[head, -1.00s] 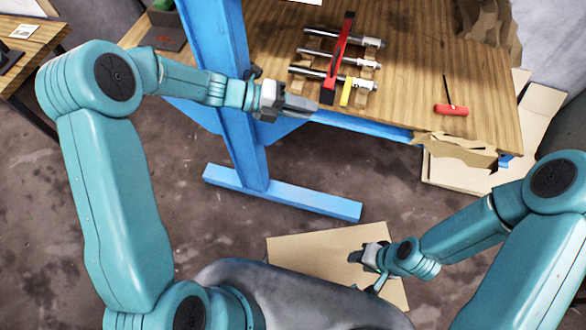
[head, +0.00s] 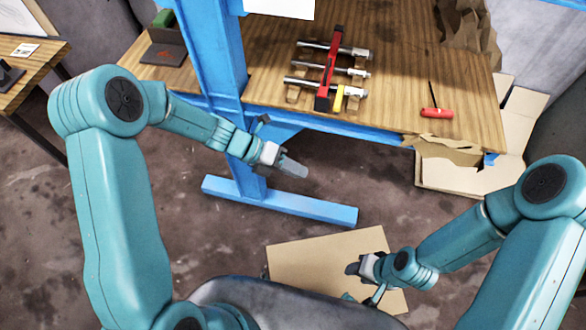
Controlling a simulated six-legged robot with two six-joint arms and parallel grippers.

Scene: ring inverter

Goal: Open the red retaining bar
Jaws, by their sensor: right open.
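The red retaining bar (head: 333,57) lies across several silver rods on the wooden workbench (head: 405,95). The rods rest on small wooden blocks, and a yellow piece (head: 338,98) sits at the bar's near end beside a black part. My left gripper (head: 292,169) is below and in front of the bench's front edge, apart from the bar. Its fingers overlap in this view, so its opening is unclear. My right gripper (head: 354,269) is low, over a cardboard sheet, far from the bar; it is open with nothing seen in it.
A red-handled screwdriver (head: 436,112) lies on the bench at right. A blue post (head: 215,70) and foot (head: 290,203) stand beside my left arm. A flat cardboard sheet (head: 310,255) lies on the floor.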

